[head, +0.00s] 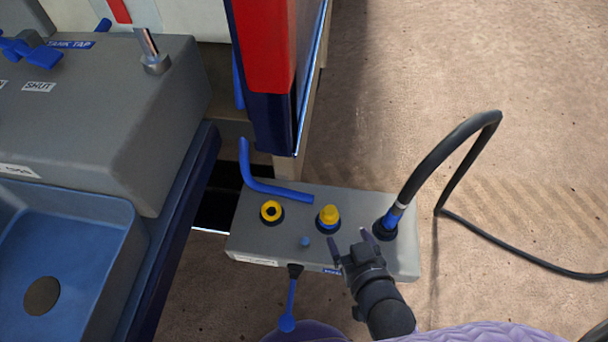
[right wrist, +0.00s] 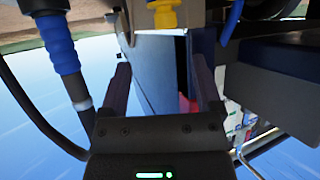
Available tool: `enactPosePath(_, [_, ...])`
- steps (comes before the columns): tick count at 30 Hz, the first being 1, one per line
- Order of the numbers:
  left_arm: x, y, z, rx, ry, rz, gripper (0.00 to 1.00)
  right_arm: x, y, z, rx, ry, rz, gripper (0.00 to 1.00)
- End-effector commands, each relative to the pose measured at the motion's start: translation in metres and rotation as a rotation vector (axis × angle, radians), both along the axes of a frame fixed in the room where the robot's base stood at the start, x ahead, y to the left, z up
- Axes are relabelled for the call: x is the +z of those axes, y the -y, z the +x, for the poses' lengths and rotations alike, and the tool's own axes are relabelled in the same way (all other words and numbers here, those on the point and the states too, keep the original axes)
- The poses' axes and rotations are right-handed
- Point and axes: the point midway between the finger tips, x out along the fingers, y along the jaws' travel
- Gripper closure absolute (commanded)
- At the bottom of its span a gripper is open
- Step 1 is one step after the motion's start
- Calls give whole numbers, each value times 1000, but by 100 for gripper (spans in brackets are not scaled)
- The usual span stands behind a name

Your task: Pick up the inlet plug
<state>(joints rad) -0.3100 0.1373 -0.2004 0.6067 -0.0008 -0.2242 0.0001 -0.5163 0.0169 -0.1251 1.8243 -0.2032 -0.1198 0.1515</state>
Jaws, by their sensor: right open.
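A grey box (head: 330,258) on the floor side carries two yellow fittings. One is a yellow plug with a raised knob (head: 328,217), seated upright in a dark ring; I take it as the inlet plug. A yellow fitting also shows at the top of the right wrist view (right wrist: 163,14). The other is a yellow ring with a dark centre (head: 271,212), to its left. My right gripper (head: 350,239) is open and empty, just in front of and right of the plug, apart from it. Its two fingers show in the right wrist view (right wrist: 163,88). My left gripper is not in view.
A black hose with a blue collar (head: 391,217) rises from the box right of my gripper. A blue bent pipe (head: 262,187) lies behind the fittings. A blue-handled lever (head: 290,300) hangs at the front. A red and blue panel (head: 265,75) stands behind.

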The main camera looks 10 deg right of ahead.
Motion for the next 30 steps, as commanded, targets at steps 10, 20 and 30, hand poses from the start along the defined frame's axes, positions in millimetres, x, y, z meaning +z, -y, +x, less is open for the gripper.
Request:
enactPosePath(10, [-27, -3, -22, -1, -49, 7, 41, -25, -8, 48, -1, 8, 1, 18])
enactPosePath(20, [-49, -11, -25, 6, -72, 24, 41, -43, -18, 89, 0, 6, 1, 18])
enactPosePath(30, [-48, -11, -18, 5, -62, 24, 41, -41, -18, 88, 0, 6, 1, 58])
